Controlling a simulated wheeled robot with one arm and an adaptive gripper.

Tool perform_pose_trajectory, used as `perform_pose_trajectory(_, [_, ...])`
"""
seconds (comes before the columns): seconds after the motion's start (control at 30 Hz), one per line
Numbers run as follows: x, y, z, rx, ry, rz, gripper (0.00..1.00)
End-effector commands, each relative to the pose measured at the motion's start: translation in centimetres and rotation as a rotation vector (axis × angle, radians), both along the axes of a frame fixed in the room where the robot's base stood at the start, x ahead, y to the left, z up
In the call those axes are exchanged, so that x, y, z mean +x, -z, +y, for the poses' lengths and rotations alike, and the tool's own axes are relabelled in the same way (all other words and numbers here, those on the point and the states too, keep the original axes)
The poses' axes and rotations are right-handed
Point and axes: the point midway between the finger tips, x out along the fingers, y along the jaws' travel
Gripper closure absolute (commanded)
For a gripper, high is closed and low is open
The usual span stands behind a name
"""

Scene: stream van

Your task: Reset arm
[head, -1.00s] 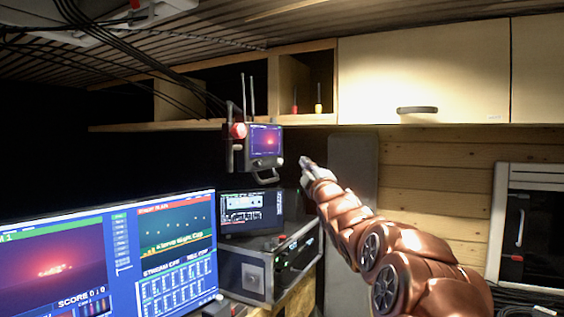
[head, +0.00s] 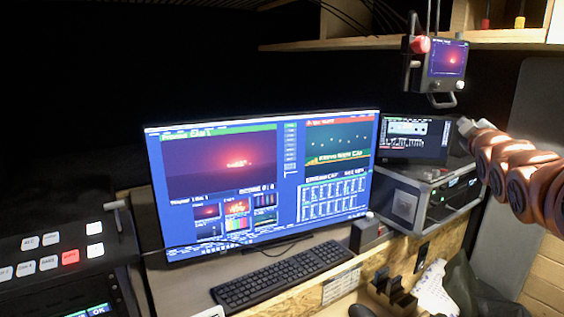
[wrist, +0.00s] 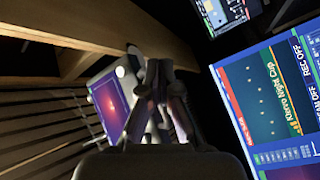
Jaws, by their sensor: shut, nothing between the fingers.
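My gripper (head: 466,126) is at the right of the head view, at the end of my copper-coloured arm. The small monitor also shows in the wrist view (wrist: 112,104), behind and left of the fingers. I cannot tell the exact gap between fingers and monitor.
A large screen (head: 265,185) stands on the desk with a keyboard (head: 285,273) before it. A rack case (head: 425,195) carries a small screen (head: 413,138). A control panel (head: 60,262) is at lower left. A shelf (head: 370,42) runs above. A mouse (head: 362,311) lies at the front.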

Motion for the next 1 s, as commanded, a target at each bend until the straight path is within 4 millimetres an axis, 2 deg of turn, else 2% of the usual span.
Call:
perform_pose_trajectory(0.03, [-0.2, 1.9, 1.7, 0.061, -0.009, 0.059, 1.00])
perform_pose_trajectory(0.23, [-3.1, 10.2, 7.3, 0.302, 0.001, 0.307, 1.00])
perform_pose_trajectory(0.4, [-7.4, 16.9, 11.8, 0.474, 0.039, 0.515, 1.00])
perform_pose_trajectory(0.47, [-9.3, 18.8, 13.3, 0.527, 0.058, 0.582, 1.00])
perform_pose_trajectory(0.6, [-14.2, 23.5, 16.6, 0.641, 0.113, 0.748, 1.00])
perform_pose_trajectory(0.77, [-20.7, 27.9, 19.8, 0.750, 0.197, 0.927, 1.00])
perform_pose_trajectory(0.8, [-22.5, 29.0, 20.6, 0.774, 0.222, 0.976, 1.00])
perform_pose_trajectory(0.87, [-25.1, 30.3, 21.7, 0.809, 0.259, 1.039, 1.00])
perform_pose_trajectory(1.0, [-31.7, 33.0, 24.0, 0.880, 0.357, 1.191, 1.00])
